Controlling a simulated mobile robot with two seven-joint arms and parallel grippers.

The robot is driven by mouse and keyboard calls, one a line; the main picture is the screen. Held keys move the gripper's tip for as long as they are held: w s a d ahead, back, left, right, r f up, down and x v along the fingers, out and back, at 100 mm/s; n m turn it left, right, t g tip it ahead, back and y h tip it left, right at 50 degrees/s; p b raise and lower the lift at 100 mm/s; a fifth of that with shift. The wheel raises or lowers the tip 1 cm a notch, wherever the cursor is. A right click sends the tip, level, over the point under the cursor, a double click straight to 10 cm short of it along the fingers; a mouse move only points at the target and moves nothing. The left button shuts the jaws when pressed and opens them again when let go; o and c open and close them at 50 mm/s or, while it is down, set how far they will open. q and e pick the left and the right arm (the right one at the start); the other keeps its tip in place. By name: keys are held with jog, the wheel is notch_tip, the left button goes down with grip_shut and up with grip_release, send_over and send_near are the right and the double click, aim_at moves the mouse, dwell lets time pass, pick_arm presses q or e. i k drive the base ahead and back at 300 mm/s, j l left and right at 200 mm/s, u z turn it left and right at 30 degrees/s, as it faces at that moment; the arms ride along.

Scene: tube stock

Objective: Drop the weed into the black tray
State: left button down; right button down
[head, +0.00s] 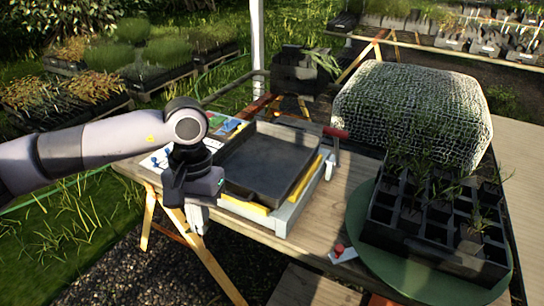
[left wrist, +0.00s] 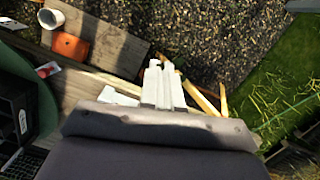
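The black tray (head: 262,165) lies empty on a yellow and grey stand on the wooden table, near the middle of the head view. My left gripper (head: 198,219) hangs fingers down just left of the tray, beside the table edge. In the left wrist view its pale fingers (left wrist: 162,85) lie side by side, shut, with nothing visible between them. Thin green plants (head: 430,180) stand in the black cell tray (head: 425,258) at the right; I cannot tell which is the weed. My right gripper is not in view.
The cell tray sits on a round green base (head: 362,240). A mesh-covered mound (head: 410,105) stands behind it. An orange pot (left wrist: 70,46) and a white pot (left wrist: 51,18) are below the table.

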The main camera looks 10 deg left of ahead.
aim_at(260, 165)
jog(key=i+j+z, duration=0.25)
jog(key=j+z, duration=0.2)
jog(key=i+j+z, duration=0.35)
jog(key=j+z, duration=0.2)
jog(key=j, duration=0.15)
